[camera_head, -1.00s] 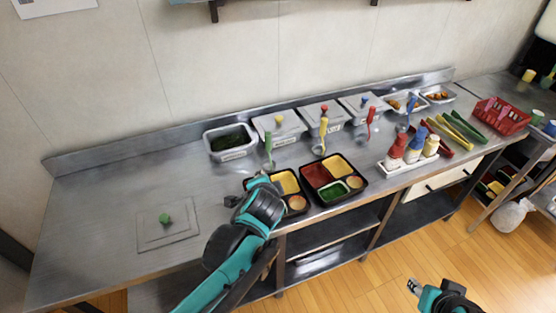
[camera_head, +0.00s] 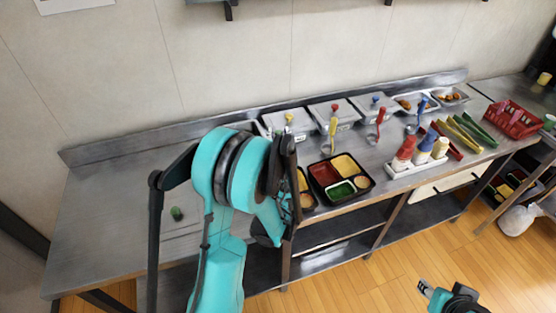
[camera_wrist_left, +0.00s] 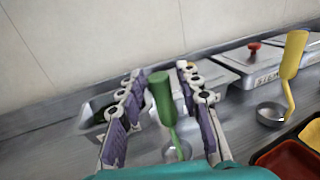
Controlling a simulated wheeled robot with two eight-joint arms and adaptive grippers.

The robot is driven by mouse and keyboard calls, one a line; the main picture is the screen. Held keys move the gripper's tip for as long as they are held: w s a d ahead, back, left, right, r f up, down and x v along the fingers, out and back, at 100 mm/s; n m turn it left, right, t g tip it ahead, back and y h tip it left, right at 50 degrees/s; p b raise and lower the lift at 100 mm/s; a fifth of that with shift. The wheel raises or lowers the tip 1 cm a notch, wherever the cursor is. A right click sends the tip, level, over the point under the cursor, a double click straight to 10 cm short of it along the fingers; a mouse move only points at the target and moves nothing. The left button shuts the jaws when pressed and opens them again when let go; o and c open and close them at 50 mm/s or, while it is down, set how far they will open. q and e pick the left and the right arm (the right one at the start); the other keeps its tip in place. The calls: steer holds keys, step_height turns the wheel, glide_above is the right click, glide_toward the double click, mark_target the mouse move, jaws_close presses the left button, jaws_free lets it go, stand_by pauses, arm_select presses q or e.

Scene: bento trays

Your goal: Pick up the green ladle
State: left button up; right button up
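The green ladle (camera_wrist_left: 163,92) stands with its handle up in the left wrist view, its bowl lower down on the counter. My left gripper (camera_wrist_left: 160,74) is open, with one finger on each side of the green handle. I cannot tell whether either finger touches it. In the head view my left arm hides the ladle and most of the left gripper. My right gripper (camera_head: 424,287) is at the bottom right of the head view, over the floor and away from the counter. It is too small to tell whether it is open.
The yellow ladle (camera_head: 332,132) and red ladle (camera_head: 379,121) stand to the right, before lidded containers along the wall. A black bento tray (camera_head: 368,190) lies close by at the counter's front. Sauce bottles (camera_head: 404,152) stand further right. The left counter is mostly clear.

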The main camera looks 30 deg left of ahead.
arm_select(q)
steer(key=b+x, duration=0.1)
steer(key=x, duration=0.4)
steer(key=shift+a+f, duration=0.15)
steer(key=shift+f, duration=0.05)
jaws_close()
